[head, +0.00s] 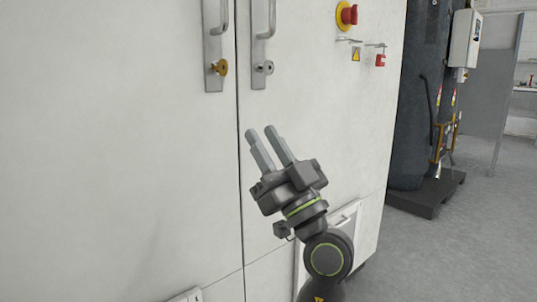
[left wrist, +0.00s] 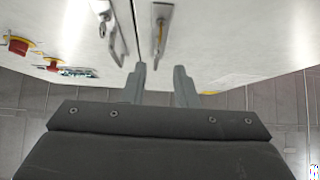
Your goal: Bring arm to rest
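My left gripper (head: 260,132) is in front of the white cabinet (head: 135,150), below the door handles and near the seam between the doors. Its two grey fingers point up and are apart, with nothing between them. The fingers also show apart in the left wrist view (left wrist: 160,68), with the cabinet doors beyond. Whether they touch the cabinet is hard to tell, but they look clear of it. My right gripper is in neither view.
The doors carry a brass-coloured lock (head: 219,68) and a silver lock (head: 264,68). A red knob on yellow (head: 347,15) and a small red switch (head: 380,60) sit to the right. A dark tank (head: 412,110) stands beyond. Grey floor (head: 450,245) is clear at right.

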